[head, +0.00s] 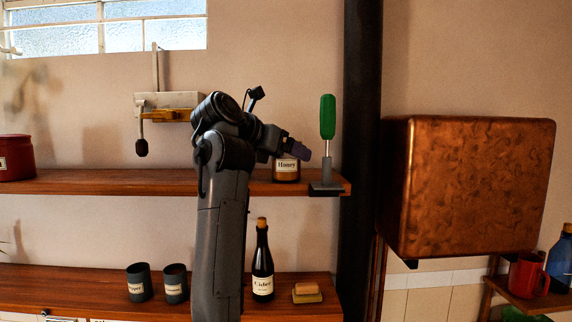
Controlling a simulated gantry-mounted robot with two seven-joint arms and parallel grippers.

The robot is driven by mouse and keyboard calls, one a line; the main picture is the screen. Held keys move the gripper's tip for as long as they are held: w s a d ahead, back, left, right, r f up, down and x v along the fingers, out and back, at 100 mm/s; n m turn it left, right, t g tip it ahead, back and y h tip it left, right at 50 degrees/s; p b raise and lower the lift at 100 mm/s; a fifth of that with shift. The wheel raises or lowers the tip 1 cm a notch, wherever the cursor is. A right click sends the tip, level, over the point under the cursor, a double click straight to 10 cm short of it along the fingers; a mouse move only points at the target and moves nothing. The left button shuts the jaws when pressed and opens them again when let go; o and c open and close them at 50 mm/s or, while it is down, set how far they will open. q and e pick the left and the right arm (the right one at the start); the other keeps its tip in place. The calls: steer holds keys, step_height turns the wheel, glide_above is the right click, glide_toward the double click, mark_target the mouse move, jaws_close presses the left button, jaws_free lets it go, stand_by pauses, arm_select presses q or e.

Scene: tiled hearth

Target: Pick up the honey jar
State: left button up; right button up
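The honey jar (286,170) stands on the upper wooden shelf, toward its right end, with a pale label reading "Honey". My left arm rises from the bottom, left of centre, and bends over to the right. My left gripper (297,150) is at the top of the jar and covers its upper part and lid. I cannot tell whether the fingers touch the jar or are around it, or whether they are open or shut. My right gripper is not in view.
A black pipe (361,130) and copper box (468,187) are further right. The lower shelf holds a cider bottle (262,265), two dark cups (175,284) and a small block (306,290).

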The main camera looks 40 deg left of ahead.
arm_select(q)
steer(key=c, duration=1)
steer(key=shift+r, duration=0.15)
